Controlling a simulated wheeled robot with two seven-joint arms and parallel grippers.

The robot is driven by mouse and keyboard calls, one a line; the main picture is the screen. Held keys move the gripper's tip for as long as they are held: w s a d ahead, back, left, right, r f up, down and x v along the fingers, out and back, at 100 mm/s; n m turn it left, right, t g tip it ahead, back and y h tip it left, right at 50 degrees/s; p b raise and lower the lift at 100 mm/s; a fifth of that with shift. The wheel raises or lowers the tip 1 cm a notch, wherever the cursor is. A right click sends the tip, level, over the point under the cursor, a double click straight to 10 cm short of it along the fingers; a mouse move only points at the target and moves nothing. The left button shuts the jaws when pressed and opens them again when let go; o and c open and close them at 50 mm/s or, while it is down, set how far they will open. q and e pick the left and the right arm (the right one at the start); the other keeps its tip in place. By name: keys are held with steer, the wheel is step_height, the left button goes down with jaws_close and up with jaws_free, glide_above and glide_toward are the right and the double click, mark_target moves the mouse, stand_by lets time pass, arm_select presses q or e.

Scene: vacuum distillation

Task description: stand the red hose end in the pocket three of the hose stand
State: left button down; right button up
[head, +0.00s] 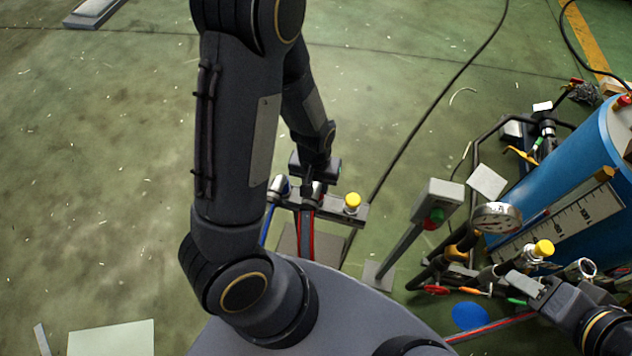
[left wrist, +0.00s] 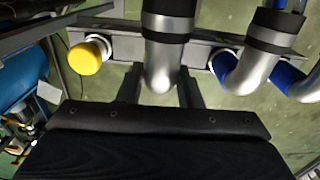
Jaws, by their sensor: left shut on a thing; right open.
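My left gripper (head: 315,185) is at the hose stand (head: 332,211). In the left wrist view its two fingers (left wrist: 160,88) are shut on a silver elbow with a black collar, the hose end (left wrist: 161,65). A red hose (head: 312,240) hangs below this gripper in the head view. The held end lines up with the stand's rail (left wrist: 122,48); whether it is seated in a pocket, and which one, I cannot tell. Silver ends with blue hose (left wrist: 240,68) stand to its right in the wrist view. My right gripper (head: 530,286) is open at the lower right.
A yellow cap (head: 352,202) is on the stand beside my left gripper. A grey post with red and green buttons (head: 434,215) stands to the right. A blue tank (head: 565,180) with a gauge (head: 496,217) and pipes is further right.

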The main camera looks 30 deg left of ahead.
arm_select(q)
steer(key=shift+f+b, duration=0.45)
steer(key=shift+f, duration=0.15)
steer(key=c, duration=0.9)
jaws_free()
step_height(320, 180, up, 7)
steer(key=shift+f+p, duration=0.1)
steer(key=shift+p, duration=0.65)
steer(key=shift+a+r, duration=0.1)
steer(key=shift+r, duration=0.45)
